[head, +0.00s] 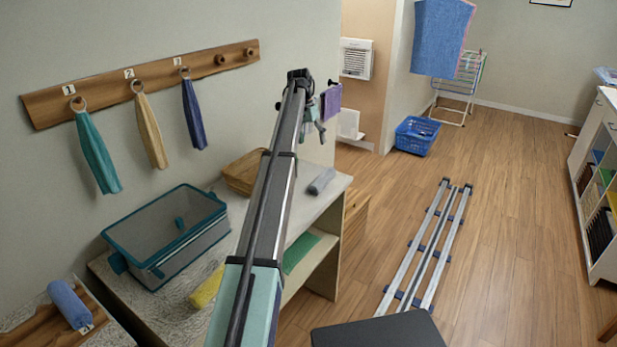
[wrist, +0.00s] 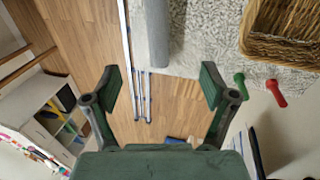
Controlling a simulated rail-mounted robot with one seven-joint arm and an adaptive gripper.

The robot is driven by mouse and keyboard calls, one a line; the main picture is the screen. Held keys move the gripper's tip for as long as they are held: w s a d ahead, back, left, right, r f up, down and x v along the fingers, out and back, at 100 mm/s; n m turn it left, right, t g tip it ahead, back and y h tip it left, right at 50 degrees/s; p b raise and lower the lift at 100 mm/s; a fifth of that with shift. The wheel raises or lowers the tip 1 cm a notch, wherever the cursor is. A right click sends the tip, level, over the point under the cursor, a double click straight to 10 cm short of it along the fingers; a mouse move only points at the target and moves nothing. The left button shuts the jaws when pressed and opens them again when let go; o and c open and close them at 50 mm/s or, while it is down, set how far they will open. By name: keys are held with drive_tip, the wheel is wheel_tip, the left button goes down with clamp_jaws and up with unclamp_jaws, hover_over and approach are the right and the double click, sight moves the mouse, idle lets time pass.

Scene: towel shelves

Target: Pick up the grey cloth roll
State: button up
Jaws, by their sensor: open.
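The grey cloth roll (head: 322,181) lies on the pale speckled top of the counter (head: 335,187), near its right end, in the head view. In the wrist view the grey roll (wrist: 157,35) shows at the top, beside the counter's edge and cut off by the frame. My gripper (wrist: 160,88) is open and empty. The roll is beyond the fingertips and not between them. In the head view my gripper (head: 316,118) is partly hidden at the end of my arm, above the roll.
A wicker basket (head: 245,172) stands left of the roll; it also shows in the wrist view (wrist: 290,45). A mesh bin (head: 165,235) and a yellow roll (head: 206,287) are on the counter. Cloths hang from a wall rack (head: 150,80). Floor to the right holds rails (head: 430,245).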

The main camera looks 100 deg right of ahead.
sight(319, 176)
drive_tip(key=p+x, duration=0.2)
drive_tip(key=x, duration=0.9)
drive_tip(key=shift+s, duration=0.1)
drive_tip(key=shift+p+x, duration=1.2)
drive_tip(key=shift+x, duration=1.5)
drive_tip(key=shift+a, duration=0.15)
drive_tip(key=c, duration=1.3)
